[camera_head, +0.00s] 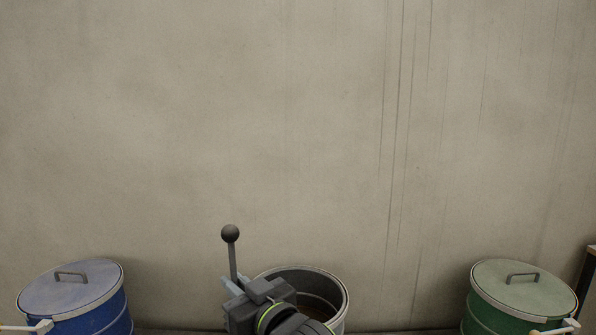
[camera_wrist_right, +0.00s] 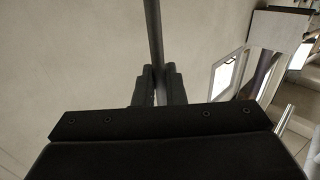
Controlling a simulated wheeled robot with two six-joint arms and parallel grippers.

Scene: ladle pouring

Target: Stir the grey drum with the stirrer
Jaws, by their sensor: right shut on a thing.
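The grey drum (camera_head: 338,283) is open and stands at the bottom middle of the head view, partly hidden by my right arm. Some brownish content shows inside it. The stirrer (camera_head: 232,262) is a dark rod with a round ball on top, standing nearly upright at the drum's left side. My right gripper (camera_head: 234,287) is shut on the stirrer's rod below the ball. In the right wrist view the rod (camera_wrist_right: 153,35) rises from between the dark fingers (camera_wrist_right: 154,88). The stirrer's lower end is hidden, so I cannot tell whether it is inside the drum. My left gripper is not in view.
A blue drum (camera_head: 98,318) with a closed lid stands at the left. A green drum (camera_head: 500,318) with a closed lid stands at the right. Pale handle ends (camera_head: 42,326) show at the bottom left. A plain wall (camera_head: 250,120) stands behind the drums.

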